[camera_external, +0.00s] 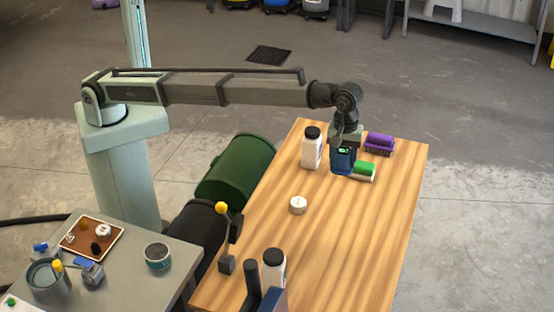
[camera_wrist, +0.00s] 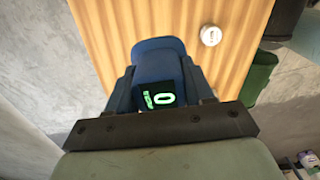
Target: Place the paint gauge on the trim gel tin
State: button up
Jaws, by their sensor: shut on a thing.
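The paint gauge, a blue handheld device with a green-lit display (camera_wrist: 158,97), is between the fingers of my gripper (camera_wrist: 161,85). In the external view the gauge (camera_external: 342,162) hangs below my gripper (camera_external: 345,144) over the far part of the wooden table; I cannot tell whether it touches the tabletop. A small round white tin (camera_external: 298,205) sits on the table nearer the camera, apart from the gauge; its labelled lid shows in the wrist view (camera_wrist: 211,35). Neither label is readable.
A white bottle with black cap (camera_external: 312,149) stands left of the gauge. A green roll (camera_external: 365,171) and a purple brush-like item (camera_external: 379,144) are close on its right. A second bottle (camera_external: 274,267) and a yellow-knobbed stand (camera_external: 226,240) are nearer. The table's middle right is clear.

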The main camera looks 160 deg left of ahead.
notch_tip(320, 180, up, 8)
jog(key=shift+f, duration=0.25)
jog(key=shift+m, duration=0.5)
jog(key=d, duration=1.3)
jog(key=w+d, duration=0.1)
jog(key=d, duration=2.4)
jog(key=shift+w+d+r, duration=0.1)
jog(key=shift+w+d, duration=0.15)
jog(key=shift+d, duration=0.05)
jog(key=s+d, duration=0.3)
jog(key=d, duration=0.6)
jog(key=s+d, duration=0.3)
jog(key=d, duration=0.7)
send_over(156, 251)
notch_tip(156, 251, down, 11)
jog(key=shift+f, duration=5.15)
jog(key=shift+f, duration=0.15)
jog(key=o, duration=1.1)
